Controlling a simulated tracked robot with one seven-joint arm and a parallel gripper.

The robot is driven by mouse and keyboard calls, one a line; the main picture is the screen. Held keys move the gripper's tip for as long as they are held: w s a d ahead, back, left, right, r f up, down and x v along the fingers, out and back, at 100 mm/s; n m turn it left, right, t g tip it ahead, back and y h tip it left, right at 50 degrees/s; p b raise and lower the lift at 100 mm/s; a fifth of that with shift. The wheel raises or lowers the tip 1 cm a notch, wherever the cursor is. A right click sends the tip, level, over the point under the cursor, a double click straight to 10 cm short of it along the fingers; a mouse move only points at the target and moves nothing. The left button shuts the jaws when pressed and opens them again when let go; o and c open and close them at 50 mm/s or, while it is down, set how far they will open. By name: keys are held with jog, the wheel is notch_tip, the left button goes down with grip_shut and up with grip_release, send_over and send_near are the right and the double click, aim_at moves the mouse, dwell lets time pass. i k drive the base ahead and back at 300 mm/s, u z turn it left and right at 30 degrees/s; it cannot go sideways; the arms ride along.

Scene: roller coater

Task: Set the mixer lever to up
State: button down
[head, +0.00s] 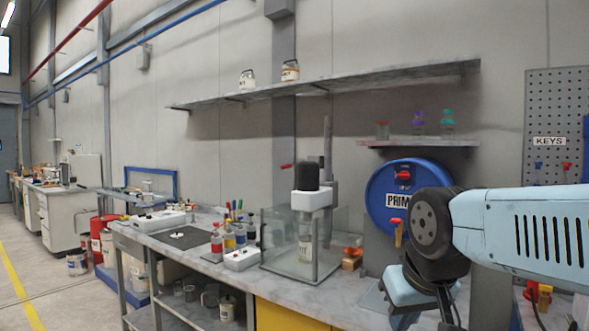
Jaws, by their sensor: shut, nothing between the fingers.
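The mixer (312,198) stands on the bench, with a black top and a white body on an upright post. A jar (305,245) stands below its head inside a clear-walled guard (279,262). A small red handle (287,166) shows just left of the mixer's black top; I cannot tell for sure that it is the mixer lever. My gripper (450,312) hangs at the lower right, in front of the bench and right of the mixer. It is shut and empty, apart from the mixer, and its lower end is close to the picture's bottom edge.
A white switch box (240,259), several bottles and a pen holder stand left of the guard. A blue drum (378,190) marked "PRIM" is behind my arm. A long shelf (335,84) runs above the bench.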

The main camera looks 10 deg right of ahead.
aim_at(287, 167)
jog(key=z, duration=0.1)
jog(key=i, duration=0.15)
jog(key=u, duration=0.2)
jog(key=k, duration=1.2)
jog(key=u, duration=0.6)
jog(key=i, duration=2.15)
jog(key=z, duration=0.4)
